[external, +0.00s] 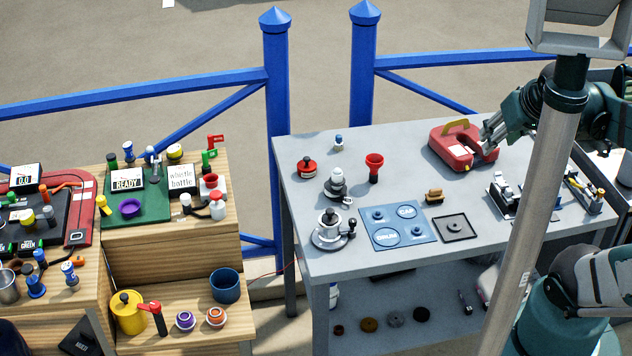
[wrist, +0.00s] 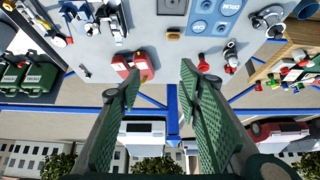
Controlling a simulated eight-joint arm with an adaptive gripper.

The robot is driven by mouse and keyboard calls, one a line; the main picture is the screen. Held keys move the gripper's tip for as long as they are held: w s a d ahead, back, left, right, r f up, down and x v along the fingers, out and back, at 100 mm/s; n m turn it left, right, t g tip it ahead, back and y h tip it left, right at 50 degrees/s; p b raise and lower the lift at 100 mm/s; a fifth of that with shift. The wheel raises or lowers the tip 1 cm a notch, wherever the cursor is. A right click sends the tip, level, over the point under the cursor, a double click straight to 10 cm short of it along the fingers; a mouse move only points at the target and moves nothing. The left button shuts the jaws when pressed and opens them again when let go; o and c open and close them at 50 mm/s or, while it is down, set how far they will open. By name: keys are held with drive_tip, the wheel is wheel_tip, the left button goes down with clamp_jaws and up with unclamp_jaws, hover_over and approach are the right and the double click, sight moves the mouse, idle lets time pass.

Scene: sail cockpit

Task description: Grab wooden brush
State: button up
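The wooden brush (external: 434,195) looks like a small brown block lying on the grey table, behind the blue mat and the dark square tray. It also shows in the wrist view (wrist: 173,35), small, above the gap between the fingertips. My gripper (external: 490,136) is above the table's back right, beside the red container, well apart from the brush. In the wrist view my gripper (wrist: 160,72) has its two green fingers wide apart with nothing between them. The fine shape of the brush is too small to tell.
The red container (external: 460,146) stands close to my gripper. A blue mat (external: 400,224), a dark square tray (external: 455,228) and a metal device (external: 503,196) lie around the brush. A red funnel (external: 374,165) stands left. The tabletop between brush and container is clear.

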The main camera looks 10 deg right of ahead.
drive_tip(key=shift+w, duration=0.15)
drive_tip(key=m+g, duration=0.7)
drive_tip(key=m, duration=1.1)
hover_over(439, 190)
drive_tip(key=shift+f, duration=11.2)
drive_tip(key=shift+f, duration=0.15)
drive_tip(key=shift+f, duration=1.15)
